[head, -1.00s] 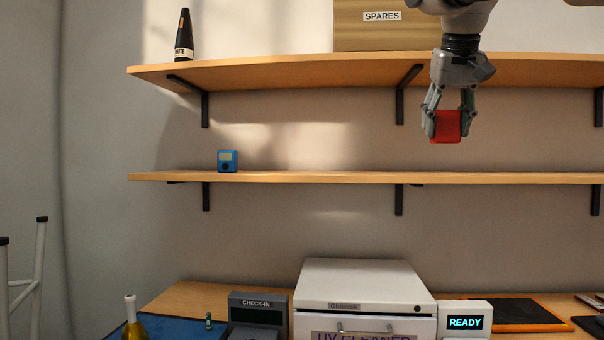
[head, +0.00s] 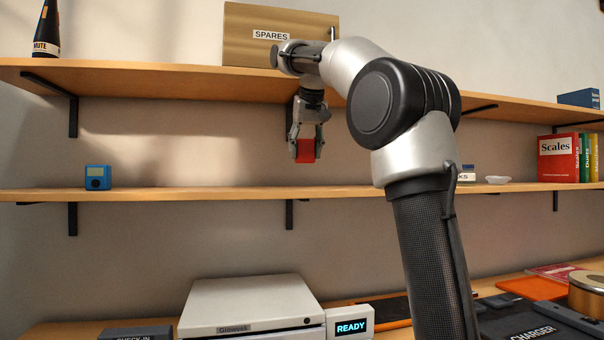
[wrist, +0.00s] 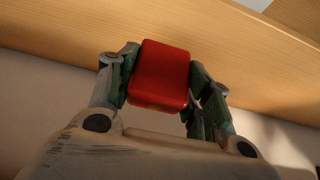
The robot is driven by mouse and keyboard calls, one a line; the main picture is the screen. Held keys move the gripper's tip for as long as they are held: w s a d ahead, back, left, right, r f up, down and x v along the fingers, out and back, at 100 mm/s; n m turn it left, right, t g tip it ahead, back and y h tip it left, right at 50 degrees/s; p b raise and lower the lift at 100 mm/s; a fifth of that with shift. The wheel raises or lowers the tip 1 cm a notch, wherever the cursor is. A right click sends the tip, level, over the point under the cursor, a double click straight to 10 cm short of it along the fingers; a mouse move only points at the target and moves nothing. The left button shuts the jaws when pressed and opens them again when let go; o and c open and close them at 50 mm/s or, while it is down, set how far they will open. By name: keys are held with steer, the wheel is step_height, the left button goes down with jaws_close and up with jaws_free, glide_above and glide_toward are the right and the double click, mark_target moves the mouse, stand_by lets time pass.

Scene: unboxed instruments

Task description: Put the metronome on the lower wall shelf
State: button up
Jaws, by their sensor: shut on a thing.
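My gripper (head: 306,142) is shut on a small red box (head: 305,152), which also shows between the fingers in the wrist view (wrist: 160,75). No dial or label on it is readable, so I cannot tell by sight that it is the metronome. In the head view it hangs between the two wall shelves, above the front edge of the lower wall shelf (head: 180,195), with a gap below it. Pale wood fills much of the wrist view behind the red box.
The upper shelf (head: 170,82) runs above my gripper, bearing a SPARES box (head: 250,37) and a black cone (head: 47,30). The lower shelf is bare between the blue device and my arm.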

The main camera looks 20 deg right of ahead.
mark_target(303, 159)
steer(key=w, duration=0.1)
steer(key=w+f, duration=0.1)
steer(key=shift+w+d, duration=0.3)
steer(key=shift+s+f, duration=0.15)
steer(key=shift+f, duration=1)
steer(key=f, duration=0.3)
steer(key=shift+w+f, duration=0.35)
steer(key=shift+w, duration=0.1)
